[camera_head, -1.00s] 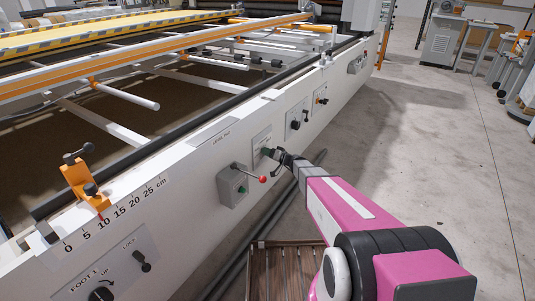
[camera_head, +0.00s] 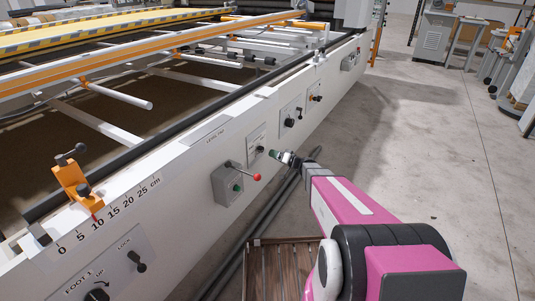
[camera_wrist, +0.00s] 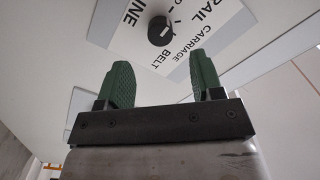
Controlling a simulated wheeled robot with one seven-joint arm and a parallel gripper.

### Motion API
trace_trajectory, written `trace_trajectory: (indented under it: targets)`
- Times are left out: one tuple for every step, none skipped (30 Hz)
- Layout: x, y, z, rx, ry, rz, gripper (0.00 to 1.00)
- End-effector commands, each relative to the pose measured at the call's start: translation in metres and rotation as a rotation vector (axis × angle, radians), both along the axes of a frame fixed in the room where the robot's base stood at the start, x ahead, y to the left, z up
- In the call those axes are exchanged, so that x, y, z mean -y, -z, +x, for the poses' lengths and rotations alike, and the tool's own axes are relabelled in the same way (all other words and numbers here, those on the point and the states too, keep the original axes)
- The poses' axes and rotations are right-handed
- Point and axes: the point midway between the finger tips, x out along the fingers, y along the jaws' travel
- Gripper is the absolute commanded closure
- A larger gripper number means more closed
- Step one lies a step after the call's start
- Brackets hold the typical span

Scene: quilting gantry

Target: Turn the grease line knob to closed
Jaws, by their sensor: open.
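The grease line knob (camera_wrist: 160,31) is a round black dial with a pale mark, on a white label plate (camera_wrist: 215,35) with the words LINE, RAIL, CARRIAGE and BELT in the wrist view. Its exact setting is hard to read there. In the head view the knob (camera_head: 259,150) is a small dark spot on the white side panel. My gripper (camera_wrist: 163,72) is open and empty, its two green fingers apart, with the knob beyond and between the tips. In the head view my gripper (camera_head: 275,155) is just right of the knob, apart from the panel.
A grey box (camera_head: 227,185) with a red-balled lever (camera_head: 256,177) juts from the panel just left of the knob. Another black knob (camera_head: 289,122) sits farther along. A slatted wooden pallet (camera_head: 285,268) and dark pipes lie on the floor below.

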Motion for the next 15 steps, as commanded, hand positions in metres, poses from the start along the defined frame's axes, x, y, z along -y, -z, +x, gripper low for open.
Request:
trace_trajectory:
  targets:
    - [0.007,-0.001,-0.005,0.0,0.002,-0.001,0.4]
    - [0.01,-0.001,-0.007,0.0,0.002,-0.001,0.4]
    - [0.014,0.0,-0.009,0.0,0.001,-0.001,0.4]
    - [0.015,0.0,-0.011,0.0,0.001,-0.001,0.4]
    - [0.017,0.0,-0.012,0.0,-0.001,-0.001,0.4]
    - [0.019,0.0,-0.013,0.0,-0.001,-0.001,0.4]
    - [0.02,0.0,-0.013,0.0,-0.001,-0.001,0.4]
    - [0.021,0.0,-0.014,0.0,-0.001,-0.001,0.4]
    - [0.021,0.0,-0.014,0.0,-0.001,-0.001,0.4]
    - [0.022,0.0,-0.014,0.0,-0.001,-0.001,0.4]
    - [0.022,0.0,-0.014,0.0,-0.001,-0.001,0.4]
    - [0.022,0.0,-0.014,0.0,-0.001,-0.001,0.4]
    - [0.022,0.0,-0.014,0.0,-0.001,-0.001,0.4]
    - [0.022,0.0,-0.014,0.0,-0.001,-0.001,0.4]
    - [0.022,0.0,-0.014,0.0,-0.001,-0.001,0.4]
